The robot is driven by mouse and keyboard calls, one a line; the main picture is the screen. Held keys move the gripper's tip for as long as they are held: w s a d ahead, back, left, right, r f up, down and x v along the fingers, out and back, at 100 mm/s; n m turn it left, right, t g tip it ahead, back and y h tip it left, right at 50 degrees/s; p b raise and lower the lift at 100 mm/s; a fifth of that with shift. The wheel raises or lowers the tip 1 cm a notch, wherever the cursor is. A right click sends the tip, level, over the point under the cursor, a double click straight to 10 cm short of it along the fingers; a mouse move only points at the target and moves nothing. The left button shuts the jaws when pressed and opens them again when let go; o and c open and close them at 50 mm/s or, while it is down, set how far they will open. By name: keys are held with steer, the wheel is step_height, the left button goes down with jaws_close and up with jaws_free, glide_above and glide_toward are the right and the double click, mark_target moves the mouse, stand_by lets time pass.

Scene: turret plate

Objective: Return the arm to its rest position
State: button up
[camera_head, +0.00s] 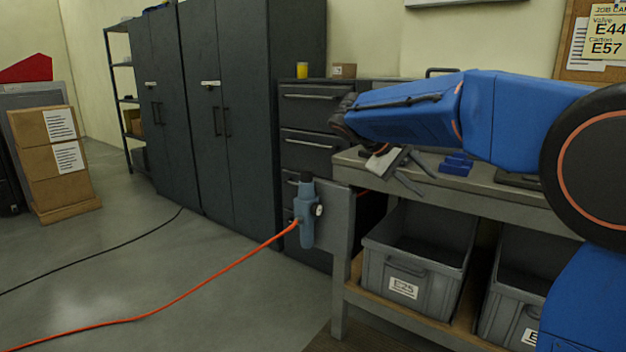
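My blue arm reaches in from the right, over the workbench (497,192), with its forearm running left and the wrist at the far end. My gripper (419,182) hangs below the wrist, above the left part of the bench. Its two grey fingers stand apart, and nothing shows between them. The wrist and forearm hide part of the gripper and of the bench top.
A blue block (456,165) lies on the bench right of my gripper. Grey bins (415,269) stand on the lower shelf. A blue-grey device (306,217) with an orange hose hangs at the bench's left end. A drawer cabinet (307,137) stands behind; open floor lies left.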

steer(key=s+d+f+y, duration=0.2)
steer(key=s+f, duration=0.1)
steer(key=s, duration=0.4)
steer(key=s+d+f+m+y, duration=0.1)
steer(key=s+f+y, duration=0.15)
steer(key=s, duration=0.45)
steer(key=s+d+f+y, duration=0.1)
steer(key=s+d+f, duration=0.15)
steer(key=s, duration=0.35)
steer(key=s+a+f+m+t+y, duration=0.2)
steer(key=s+a+f+y, duration=0.2)
steer(key=s+f, duration=0.8)
steer(key=s, duration=0.3)
steer(key=shift+s+f+t, duration=0.3)
steer(key=shift+f+t, duration=0.1)
steer(key=shift+a, duration=0.1)
steer(key=shift+c, duration=0.5)
